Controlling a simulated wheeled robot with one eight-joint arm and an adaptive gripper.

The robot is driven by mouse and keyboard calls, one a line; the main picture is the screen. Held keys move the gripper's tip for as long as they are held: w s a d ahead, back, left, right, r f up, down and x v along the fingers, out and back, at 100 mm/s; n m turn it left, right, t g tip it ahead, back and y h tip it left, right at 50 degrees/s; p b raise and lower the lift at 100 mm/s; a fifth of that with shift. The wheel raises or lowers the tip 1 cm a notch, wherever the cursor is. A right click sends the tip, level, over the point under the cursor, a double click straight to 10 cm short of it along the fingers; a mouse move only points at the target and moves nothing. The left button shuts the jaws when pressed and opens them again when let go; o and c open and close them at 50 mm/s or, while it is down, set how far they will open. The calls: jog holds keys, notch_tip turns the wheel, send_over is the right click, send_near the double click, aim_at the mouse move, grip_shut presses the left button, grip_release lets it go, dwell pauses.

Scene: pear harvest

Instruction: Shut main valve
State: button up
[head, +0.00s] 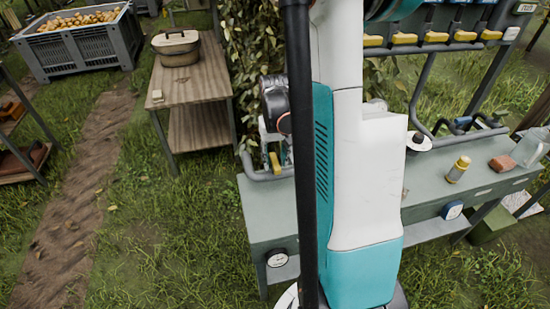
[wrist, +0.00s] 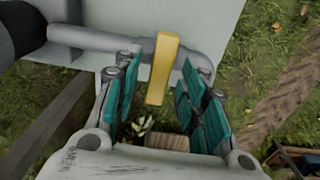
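A yellow valve lever (wrist: 163,70) sits on a grey pipe (wrist: 90,38) in the wrist view. The lever lies roughly crosswise to the pipe in that view. My gripper (wrist: 160,78) is open, with teal-padded fingers on the left and right of the lever. I see gaps between the pads and the lever, and no clear contact. In the head view a yellow lever (head: 275,162) shows beside my arm at the bench's left end.
A grey-green bench (head: 460,190) carries a yellow-capped bottle (head: 458,169), a brown block (head: 502,163) and gauges. Several yellow-handled valves (head: 405,38) line a rack behind. A wooden table (head: 190,85) with a lidded pot (head: 176,47) stands left. A dirt path (head: 75,200) and grass are clear.

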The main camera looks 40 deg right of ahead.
aim_at(275, 161)
notch_tip(275, 161, up, 12)
jog(key=shift+f, duration=0.15)
dwell(0.3)
